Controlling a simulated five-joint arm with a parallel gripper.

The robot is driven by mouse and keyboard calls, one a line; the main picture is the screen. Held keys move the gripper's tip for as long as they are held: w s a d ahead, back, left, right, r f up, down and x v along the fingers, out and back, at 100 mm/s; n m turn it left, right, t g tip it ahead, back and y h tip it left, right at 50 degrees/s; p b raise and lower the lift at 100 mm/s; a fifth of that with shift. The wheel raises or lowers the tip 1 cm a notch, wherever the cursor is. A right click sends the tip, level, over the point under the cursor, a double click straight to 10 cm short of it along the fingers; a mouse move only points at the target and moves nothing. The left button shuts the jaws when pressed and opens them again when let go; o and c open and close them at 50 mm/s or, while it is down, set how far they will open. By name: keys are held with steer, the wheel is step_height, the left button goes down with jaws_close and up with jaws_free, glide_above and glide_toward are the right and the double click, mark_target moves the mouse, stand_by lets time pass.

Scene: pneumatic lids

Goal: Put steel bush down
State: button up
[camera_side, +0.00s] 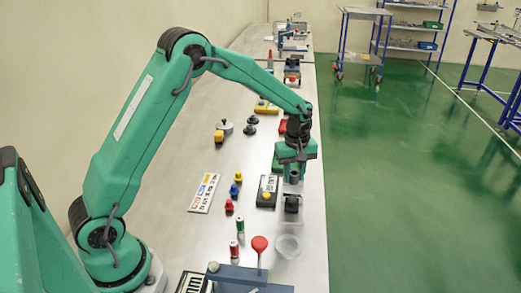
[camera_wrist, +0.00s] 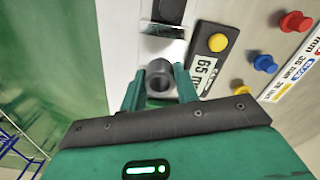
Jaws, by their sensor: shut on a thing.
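In the side view my gripper (camera_side: 292,176) points down near the right edge of the bench. The bush is too small there to make out clearly. A black block (camera_side: 292,204) with a bright metal plate (camera_wrist: 160,46) lies just in front of my gripper. A dark cylinder (camera_wrist: 169,10) stands on it at the top of the wrist view.
A black "65 mm" plate (camera_side: 267,191) with a yellow knob sits close to the left of my gripper. Red, blue and yellow pegs (camera_side: 236,190) and a label card (camera_side: 204,193) lie farther left. A clear dish (camera_side: 288,246) and red paddle (camera_side: 260,244) are nearer the camera.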

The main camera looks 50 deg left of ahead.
mark_target(293, 184)
steer(key=shift+f, duration=0.1)
steer(key=shift+f, duration=1.9)
steer(key=shift+f, duration=0.15)
steer(key=o, duration=1.1)
steer(key=shift+c, duration=0.2)
step_height(293, 184, up, 12)
steer(key=shift+r, duration=0.2)
